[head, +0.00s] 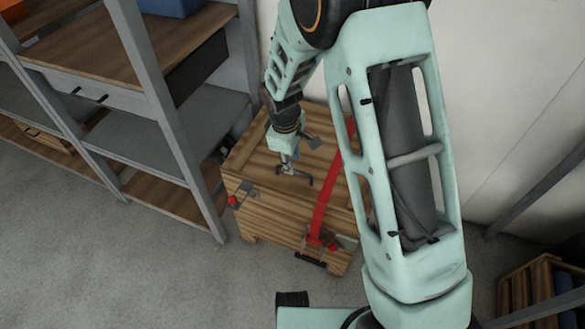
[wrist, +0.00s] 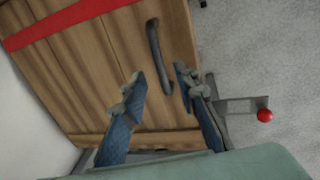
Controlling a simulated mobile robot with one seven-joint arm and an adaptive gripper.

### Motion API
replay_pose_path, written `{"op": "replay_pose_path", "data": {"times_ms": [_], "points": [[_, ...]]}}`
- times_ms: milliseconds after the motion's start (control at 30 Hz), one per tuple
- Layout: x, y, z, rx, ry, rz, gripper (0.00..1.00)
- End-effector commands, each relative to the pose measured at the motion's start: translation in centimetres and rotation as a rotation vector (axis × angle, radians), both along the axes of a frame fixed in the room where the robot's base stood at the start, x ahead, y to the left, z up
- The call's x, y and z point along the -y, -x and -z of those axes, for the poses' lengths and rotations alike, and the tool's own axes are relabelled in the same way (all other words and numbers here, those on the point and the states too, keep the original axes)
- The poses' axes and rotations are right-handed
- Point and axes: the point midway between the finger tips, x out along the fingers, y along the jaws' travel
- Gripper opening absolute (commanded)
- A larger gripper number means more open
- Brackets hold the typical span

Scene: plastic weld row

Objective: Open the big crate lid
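The big wooden crate (head: 270,215) stands on the floor between the shelving and the white wall. Its plank lid (head: 250,155) lies flat on top, shut. A dark curved handle (wrist: 155,50) sits on the lid, near the edge with the red-knobbed latch (wrist: 264,115). A red strap (head: 322,205) runs across the lid and down the front; it also shows in the wrist view (wrist: 60,25). My gripper (wrist: 160,88) is over the lid beside the handle. In the head view my gripper (head: 288,165) hides part of the lid.
Metal shelving (head: 160,100) with wooden boards stands close on the crate's left. A latch with a red knob (head: 232,201) sticks out at the crate's left front. A small slatted crate (head: 520,290) is at lower right. Grey floor (head: 120,260) in front is clear.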

Motion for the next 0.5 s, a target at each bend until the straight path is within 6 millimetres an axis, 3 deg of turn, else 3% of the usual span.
{"op": "replay_pose_path", "data": {"times_ms": [33, 200, 500], "points": [[0.1, -0.1, 1.2, -0.003, 0.001, -0.001, 0.27], [0.2, -0.5, 3.0, -0.001, 0.001, 0.000, 0.27], [0.3, -0.7, 3.6, 0.001, 0.000, 0.001, 0.27]]}}
